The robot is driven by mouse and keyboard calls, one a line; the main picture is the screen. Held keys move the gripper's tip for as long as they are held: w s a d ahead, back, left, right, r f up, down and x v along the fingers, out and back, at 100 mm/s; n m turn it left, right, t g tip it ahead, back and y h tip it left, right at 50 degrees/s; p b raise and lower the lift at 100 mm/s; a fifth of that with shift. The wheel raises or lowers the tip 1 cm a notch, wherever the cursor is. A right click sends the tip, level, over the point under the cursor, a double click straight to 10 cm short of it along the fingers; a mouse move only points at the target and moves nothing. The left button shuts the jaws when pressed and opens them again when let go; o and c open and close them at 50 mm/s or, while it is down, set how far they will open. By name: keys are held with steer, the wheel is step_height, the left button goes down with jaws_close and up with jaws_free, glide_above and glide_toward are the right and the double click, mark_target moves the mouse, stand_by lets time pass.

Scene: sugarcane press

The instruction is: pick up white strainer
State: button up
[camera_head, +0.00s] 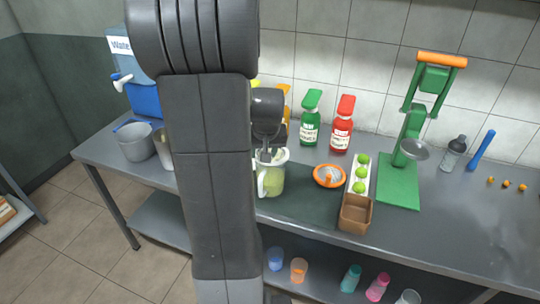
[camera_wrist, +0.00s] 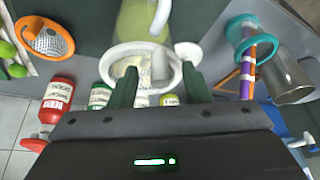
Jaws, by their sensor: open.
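The white strainer (camera_wrist: 108,52) shows in the wrist view as a white ring with a small round tab, at the mouth of the green-tinted pitcher (camera_wrist: 140,22). In the head view the pitcher (camera_head: 271,181) stands upright on the table, with a white rim at its top. My gripper (camera_wrist: 160,72) is open. Its dark fingers are spread apart at the near side of the ring; the left fingertip overlaps the ring and the right one is near the tab. In the head view my gripper (camera_head: 265,156) is at the pitcher's top, partly hidden by my arm. Contact cannot be told.
Green (camera_head: 310,122) and red (camera_head: 342,126) bottles stand behind. An orange strainer (camera_head: 329,176), a tray of limes (camera_head: 359,187), a brown box (camera_head: 356,214) and a green press (camera_head: 398,186) are to the right. A teal strainer (camera_wrist: 236,43) and metal cup (camera_wrist: 292,80) show in the wrist view.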

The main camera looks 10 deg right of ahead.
jaws_close()
stand_by(0.3)
